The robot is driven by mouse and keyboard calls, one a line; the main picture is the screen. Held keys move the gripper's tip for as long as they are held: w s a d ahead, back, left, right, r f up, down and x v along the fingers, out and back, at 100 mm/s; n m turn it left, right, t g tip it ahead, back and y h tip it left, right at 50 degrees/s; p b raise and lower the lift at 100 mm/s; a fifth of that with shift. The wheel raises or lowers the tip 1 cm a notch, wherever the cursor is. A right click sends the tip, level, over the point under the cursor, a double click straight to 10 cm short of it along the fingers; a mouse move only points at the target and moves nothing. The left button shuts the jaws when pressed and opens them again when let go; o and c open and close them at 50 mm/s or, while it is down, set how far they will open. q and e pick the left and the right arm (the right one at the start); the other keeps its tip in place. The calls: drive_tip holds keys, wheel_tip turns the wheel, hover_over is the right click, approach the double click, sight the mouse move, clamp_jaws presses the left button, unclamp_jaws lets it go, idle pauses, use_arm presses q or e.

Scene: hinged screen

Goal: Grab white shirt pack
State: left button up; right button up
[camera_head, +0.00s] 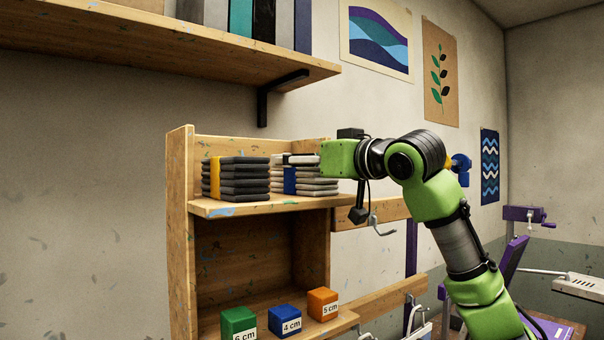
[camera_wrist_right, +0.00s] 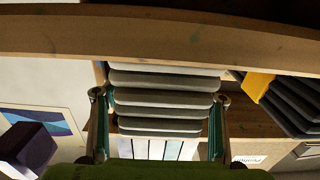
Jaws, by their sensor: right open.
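The white shirt pack (camera_head: 317,186) is a stack of light grey-white folded layers with a blue band, on the upper board of the wooden shelf unit (camera_head: 180,235). In the right wrist view the pack (camera_wrist_right: 165,103) shows as pale layers between my fingers. My right gripper (camera_head: 292,159) is at the top of the pack in the head view. In the wrist view its open fingers (camera_wrist_right: 159,98) stand on either side of the layers. I cannot tell whether they touch. Part of the pack is hidden behind the gripper. My left gripper is not in view.
A dark shirt pack (camera_head: 245,180) with a yellow band stands just left of the white one. Below are a green block (camera_head: 238,322), a blue block (camera_head: 285,320) and an orange block (camera_head: 322,304). A wall shelf (camera_head: 200,55) with a black bracket (camera_head: 275,95) hangs above.

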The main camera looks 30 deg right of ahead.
drive_tip(key=shift+s, duration=0.15)
drive_tip(key=c, duration=1.3)
drive_tip(key=shift+r, duration=0.1)
drive_tip(key=shift+r, duration=0.1)
